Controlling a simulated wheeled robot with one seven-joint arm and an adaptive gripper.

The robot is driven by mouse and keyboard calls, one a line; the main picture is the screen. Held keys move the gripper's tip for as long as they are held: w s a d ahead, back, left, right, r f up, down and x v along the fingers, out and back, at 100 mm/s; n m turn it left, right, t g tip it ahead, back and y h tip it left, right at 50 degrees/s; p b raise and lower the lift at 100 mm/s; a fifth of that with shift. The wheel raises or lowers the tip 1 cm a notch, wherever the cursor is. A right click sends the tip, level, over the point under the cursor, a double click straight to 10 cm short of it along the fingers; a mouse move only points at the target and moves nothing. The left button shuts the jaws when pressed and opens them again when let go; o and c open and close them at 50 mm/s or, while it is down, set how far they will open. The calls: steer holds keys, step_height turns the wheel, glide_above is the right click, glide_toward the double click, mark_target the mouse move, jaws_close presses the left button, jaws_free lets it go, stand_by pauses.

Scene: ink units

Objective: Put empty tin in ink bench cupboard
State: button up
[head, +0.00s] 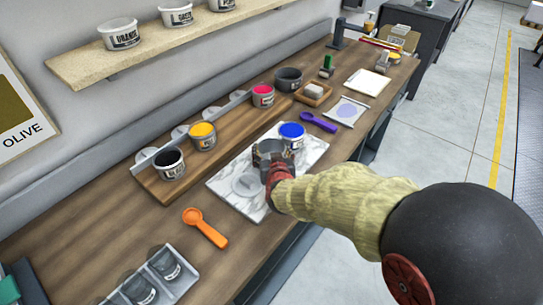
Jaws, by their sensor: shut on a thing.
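My gripper (267,157) is over the white marble slab (227,174) on the wooden bench. It is shut on a grey, round, open-topped thing that looks like a tin, mostly hidden by the fingers. A tin of blue ink (292,130) stands just behind it to the right, on the slab. A clear round lid (246,186) lies on the slab to the left of my gripper. A dark grey tin (288,81) stands further back on the bench. The cupboard door is not clearly visible; only part of the bench's dark front (283,262) shows.
Tins of black (170,168), yellow (203,140) and magenta ink (263,98) stand on a wooden board. An orange scoop (207,229) and a clear tray (181,282) are nearer; a purple scoop (319,123) lies right. The floor (440,145) on the right is clear.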

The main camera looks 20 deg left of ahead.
steer(key=c, duration=0.8)
steer(key=shift+r, duration=0.1)
steer(key=shift+c, duration=0.7)
steer(key=shift+r, duration=0.1)
